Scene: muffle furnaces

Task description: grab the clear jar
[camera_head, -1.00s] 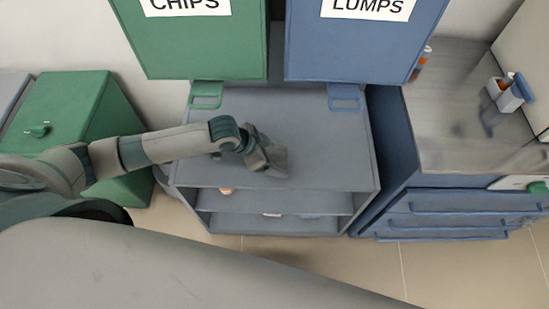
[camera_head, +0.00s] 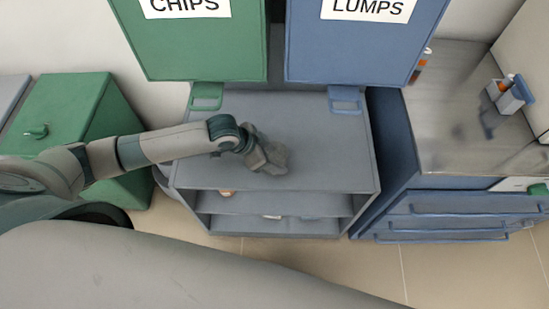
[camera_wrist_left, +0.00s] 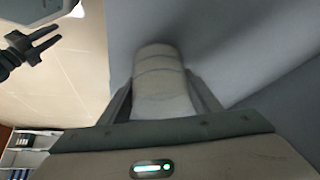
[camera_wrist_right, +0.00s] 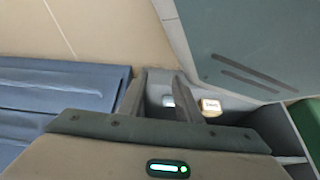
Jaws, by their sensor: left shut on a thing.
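The clear jar (camera_wrist_left: 165,85) shows in the left wrist view as a pale, see-through, rounded cylinder between my left fingers. My left gripper (camera_wrist_left: 165,100) is shut on it, with one finger along each side. In the head view my left gripper (camera_head: 270,158) is over the top of the grey shelf cart (camera_head: 320,135), where the jar is hard to make out. Whether the jar touches the cart top is not clear. My right gripper (camera_wrist_right: 160,80) is open and empty in the right wrist view.
A green CHIPS panel (camera_head: 200,45) and a blue LUMPS panel (camera_head: 360,45) stand behind the cart. A green cabinet (camera_head: 75,110) is left, and a metal-topped blue drawer unit (camera_head: 460,120) right.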

